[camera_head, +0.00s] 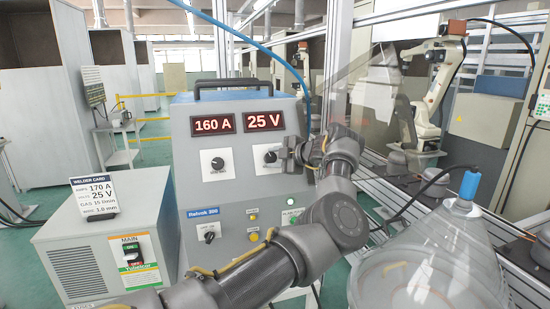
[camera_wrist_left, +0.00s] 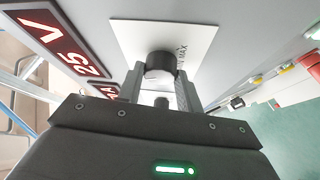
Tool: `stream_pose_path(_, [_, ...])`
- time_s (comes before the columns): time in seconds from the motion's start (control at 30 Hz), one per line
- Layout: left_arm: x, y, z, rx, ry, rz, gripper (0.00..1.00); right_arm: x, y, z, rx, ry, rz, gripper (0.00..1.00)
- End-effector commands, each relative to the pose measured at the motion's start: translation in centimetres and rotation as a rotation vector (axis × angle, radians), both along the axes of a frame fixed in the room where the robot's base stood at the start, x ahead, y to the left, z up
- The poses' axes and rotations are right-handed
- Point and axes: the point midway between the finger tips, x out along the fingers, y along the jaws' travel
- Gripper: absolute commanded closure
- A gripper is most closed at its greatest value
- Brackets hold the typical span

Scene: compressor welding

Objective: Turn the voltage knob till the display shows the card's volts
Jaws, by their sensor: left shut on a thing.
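The blue-grey welder's front panel (camera_head: 235,240) carries two red displays. The amps display (camera_head: 213,124) reads 160 A and the volts display (camera_head: 264,121) reads 25 V. The welder card (camera_head: 93,196) stands on the box at left and reads 170 A, 25 V. My left gripper (camera_head: 285,156) is at the voltage knob (camera_head: 270,156), partly covering it. In the left wrist view the fingers (camera_wrist_left: 159,76) are shut on the black knob (camera_wrist_left: 160,64), one on each side. The other black knob (camera_head: 217,163), under the amps display, is untouched. My right gripper is not in view.
A grey box (camera_head: 95,255) with a MAIN switch (camera_head: 132,252) stands at left. Lower on the panel are a small knob (camera_head: 209,235) and a green light (camera_head: 291,216). A clear, see-through shape with a blue top (camera_head: 469,185) is at lower right.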

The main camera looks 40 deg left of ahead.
Motion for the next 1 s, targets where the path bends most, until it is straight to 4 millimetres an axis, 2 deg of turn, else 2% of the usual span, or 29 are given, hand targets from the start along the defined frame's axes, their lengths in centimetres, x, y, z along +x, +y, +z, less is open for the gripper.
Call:
stream_pose_path(0.5, [-0.01, 0.05, -0.05, -0.009, -0.013, 0.009, 0.87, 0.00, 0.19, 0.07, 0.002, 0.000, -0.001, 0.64])
stream_pose_path(0.53, [-0.01, 0.05, -0.05, -0.009, -0.013, 0.009, 0.62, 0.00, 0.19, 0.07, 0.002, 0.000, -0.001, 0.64])
stream_pose_path(0.67, [0.00, 0.05, -0.04, -0.009, -0.013, 0.009, 0.45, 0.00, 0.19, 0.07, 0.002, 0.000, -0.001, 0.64])
stream_pose_path(0.7, [0.00, 0.05, -0.04, -0.009, -0.013, 0.009, 0.43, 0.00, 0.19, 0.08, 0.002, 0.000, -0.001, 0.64])
stream_pose_path(1.0, [0.01, 0.06, 0.16, -0.009, -0.013, 0.009, 0.43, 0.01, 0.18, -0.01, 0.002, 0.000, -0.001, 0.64])
